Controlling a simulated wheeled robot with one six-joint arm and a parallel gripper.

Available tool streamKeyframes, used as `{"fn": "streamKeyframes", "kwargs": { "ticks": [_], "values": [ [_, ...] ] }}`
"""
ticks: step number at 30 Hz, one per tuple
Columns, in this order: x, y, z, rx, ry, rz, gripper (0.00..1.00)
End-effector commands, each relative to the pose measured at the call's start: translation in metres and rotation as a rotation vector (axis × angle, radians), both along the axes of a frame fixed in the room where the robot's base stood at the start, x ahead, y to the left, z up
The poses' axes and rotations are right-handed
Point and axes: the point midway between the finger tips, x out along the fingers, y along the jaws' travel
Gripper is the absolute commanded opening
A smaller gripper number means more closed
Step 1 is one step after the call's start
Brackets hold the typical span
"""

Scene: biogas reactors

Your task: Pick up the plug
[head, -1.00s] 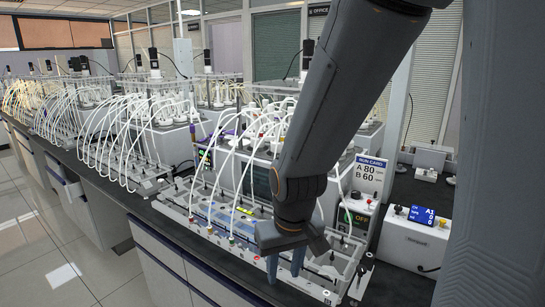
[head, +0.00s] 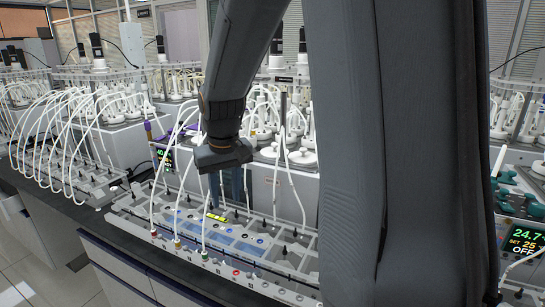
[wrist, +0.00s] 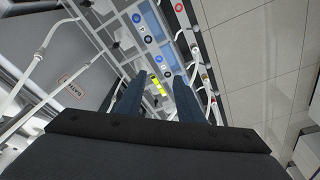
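My gripper (head: 228,190) points down above a long grey tray rack (head: 128,208) on the dark bench. It is open, with a gap between its two dark blue fingers, and the wrist view shows nothing held between them (wrist: 155,88). White tubes run to small coloured plug-like ends along the rack's front edge, such as a green one (head: 204,255). Round blue, black and red ports (wrist: 144,40) line the rack. I cannot tell which piece is the plug. A yellow-green strip (head: 215,217) lies on the rack near the fingers and shows between them in the wrist view.
Arched white tubes rise around my gripper on both sides. Reactor units with white-capped bottles (head: 302,157) stand behind the rack. Another rack with arched tubes (head: 75,180) is at the left. A unit with a lit display (head: 524,245) stands at the right.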

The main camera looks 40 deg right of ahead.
Motion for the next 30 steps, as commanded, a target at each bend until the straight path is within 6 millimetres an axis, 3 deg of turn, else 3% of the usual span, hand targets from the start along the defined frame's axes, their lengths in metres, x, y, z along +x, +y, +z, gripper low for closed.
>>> {"fn": "streamKeyframes", "kwargs": {
  "ticks": [1,6,10,14,19,30],
  "values": [
    [0.028,-0.022,0.013,-0.008,-0.005,-0.027,0.34],
    [0.09,-0.096,0.068,-0.036,-0.001,-0.107,0.34],
    [0.118,-0.154,0.11,-0.056,0.004,-0.17,0.34],
    [0.128,-0.193,0.141,-0.07,0.01,-0.215,0.34],
    [0.122,-0.227,0.136,0.016,0.044,-0.461,0.34],
    [0.122,-0.234,0.109,0.051,0.058,-0.551,0.34]
  ]
}}
